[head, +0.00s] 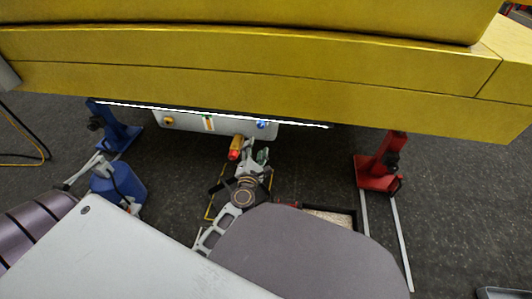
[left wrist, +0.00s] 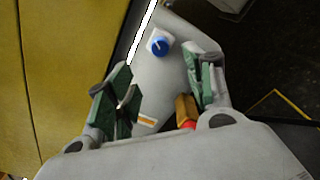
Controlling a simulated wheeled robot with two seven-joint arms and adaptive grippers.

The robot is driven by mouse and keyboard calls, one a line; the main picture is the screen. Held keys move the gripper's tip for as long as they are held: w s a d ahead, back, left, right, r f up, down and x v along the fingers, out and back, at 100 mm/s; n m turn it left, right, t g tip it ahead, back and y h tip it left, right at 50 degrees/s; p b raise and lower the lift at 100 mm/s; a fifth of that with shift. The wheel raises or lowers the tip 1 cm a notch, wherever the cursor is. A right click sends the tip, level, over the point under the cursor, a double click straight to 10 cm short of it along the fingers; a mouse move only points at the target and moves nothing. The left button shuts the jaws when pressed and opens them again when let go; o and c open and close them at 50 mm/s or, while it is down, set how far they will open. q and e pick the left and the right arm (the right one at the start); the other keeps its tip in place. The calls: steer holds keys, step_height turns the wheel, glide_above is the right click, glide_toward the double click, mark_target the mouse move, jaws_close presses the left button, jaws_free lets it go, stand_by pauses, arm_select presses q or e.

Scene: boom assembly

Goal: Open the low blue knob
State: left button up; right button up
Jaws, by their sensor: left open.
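A blue knob (head: 262,124) on a white square base sits at the right end of a light grey panel (head: 230,127) under the yellow boom. In the left wrist view the knob (left wrist: 158,45) shows clearly, beyond and between the fingertips, with nothing touching it. My left gripper (head: 257,149) is open and empty, a short way in front of the panel, below the knob in the picture. Its green-padded fingers (left wrist: 163,82) stand wide apart in the left wrist view. My right gripper is not in view.
The yellow boom (head: 270,85) hangs above the panel. A yellow-and-red cylinder (head: 236,148) is close to the left gripper. A blue stand (head: 120,136) is at left, a red stand (head: 378,173) at right. Dark floor between gripper and red stand is clear.

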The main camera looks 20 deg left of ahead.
arm_select(q)
steer(key=shift+d+m+t+h, duration=0.2)
steer(key=shift+d+m+h, duration=0.8)
steer(key=shift+m, duration=0.6)
steer(key=shift+d+m+t+h, duration=0.2)
steer(key=shift+d+m+h, duration=0.5)
steer(key=shift+d+m, duration=0.7)
steer(key=shift+a+r, duration=0.1)
steer(key=shift+a, duration=0.1)
steer(key=shift+m+p, duration=0.3)
